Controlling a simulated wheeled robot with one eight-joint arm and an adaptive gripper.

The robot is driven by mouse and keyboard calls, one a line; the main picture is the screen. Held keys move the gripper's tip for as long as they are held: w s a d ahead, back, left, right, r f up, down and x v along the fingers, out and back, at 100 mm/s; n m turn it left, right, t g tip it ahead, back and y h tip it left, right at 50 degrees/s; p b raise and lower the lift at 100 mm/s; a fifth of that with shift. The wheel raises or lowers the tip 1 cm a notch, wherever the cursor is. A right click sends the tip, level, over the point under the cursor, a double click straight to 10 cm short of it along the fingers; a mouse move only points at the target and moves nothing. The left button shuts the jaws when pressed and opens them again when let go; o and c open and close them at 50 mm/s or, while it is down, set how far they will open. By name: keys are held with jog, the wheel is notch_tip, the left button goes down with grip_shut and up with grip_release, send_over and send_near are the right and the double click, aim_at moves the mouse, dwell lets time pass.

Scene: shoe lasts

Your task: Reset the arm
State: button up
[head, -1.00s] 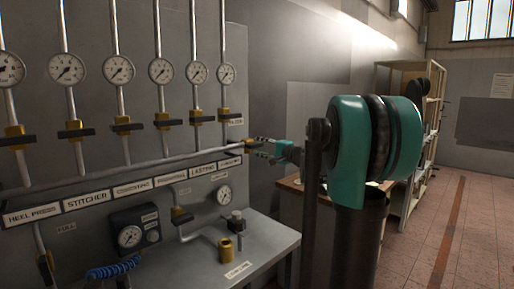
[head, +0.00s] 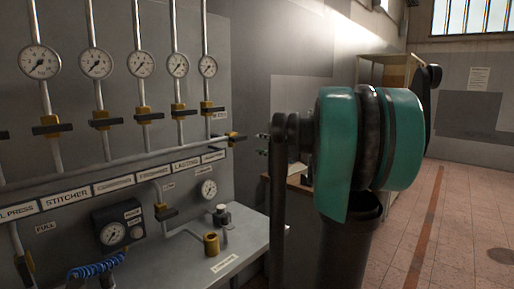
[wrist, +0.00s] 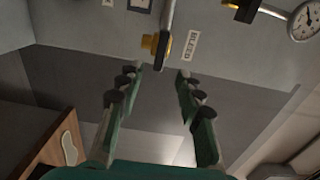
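My gripper (wrist: 158,74) shows in the wrist view with its two green fingers well apart and nothing between them. A yellow valve fitting (wrist: 152,43) on a pipe and a small "BLEED" label (wrist: 191,45) appear beyond the fingertips; no contact shows. In the head view, my green and black arm stands right of centre. It hides most of my gripper, and only small fingertip parts show at its left edge, near the end of the manifold pipe (head: 120,160).
A grey panel carries several gauges (head: 141,64), yellow valves and machine labels. Shelving (head: 390,72) stands behind my arm. Tiled floor (head: 460,220) lies open at right.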

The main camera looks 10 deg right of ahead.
jog(key=s+a+f+n+g+h, duration=0.1)
jog(key=s+a+f+n+g, duration=0.15)
jog(key=s+f, duration=0.35)
jog(key=s+a+f+n+g+h, duration=0.1)
jog(key=s+a+f+n+g, duration=0.2)
jog(key=f, duration=0.5)
jog(key=s+a+f+n+g+h, duration=0.1)
jog(key=s+a+f, duration=0.35)
jog(key=f, duration=0.35)
jog(key=s+d+f+n+g+h, duration=0.2)
jog(key=s+d+f+h, duration=0.1)
jog(key=s+f, duration=0.5)
jog(key=s+d+f+n+g+h, duration=0.2)
jog(key=s+d+f+h, duration=0.2)
jog(key=s+f, duration=0.5)
jog(key=shift+s+h, duration=0.3)
jog(key=shift+s, duration=0.3)
jog(key=shift+a+n, duration=0.1)
jog(key=shift+n, duration=0.15)
